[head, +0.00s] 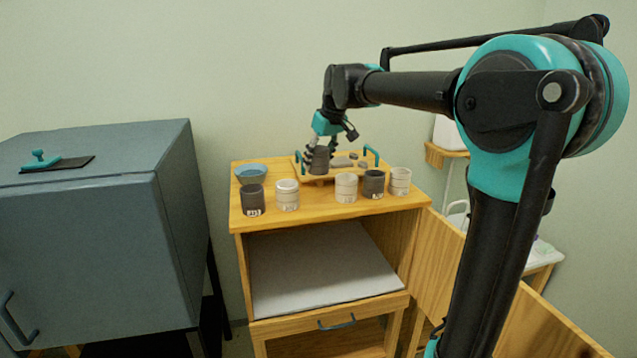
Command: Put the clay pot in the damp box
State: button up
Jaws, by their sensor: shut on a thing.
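My gripper (319,147) is over the top of the wooden cabinet and is shut on a dark grey clay pot (319,165). The pot looks upright at the front left of a wooden tray with teal handles (308,180). I cannot tell whether it touches the tray. The wooden cabinet (240,222), which looks like the damp box, has its door (440,262) swung open to the right. Inside its open compartment lies a pale flat slab (320,270) with nothing on it.
Several labelled cups stand along the cabinet top's front edge, including a dark one (252,200) and a white one (287,195). A blue bowl (251,174) sits at back left. A blue-grey closed cabinet (95,240) stands left. Grey lumps (342,162) lie on the tray.

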aim_at(315, 193)
jog(key=shift+f, duration=3.8)
jog(key=shift+f, duration=0.15)
jog(key=o, duration=1.3)
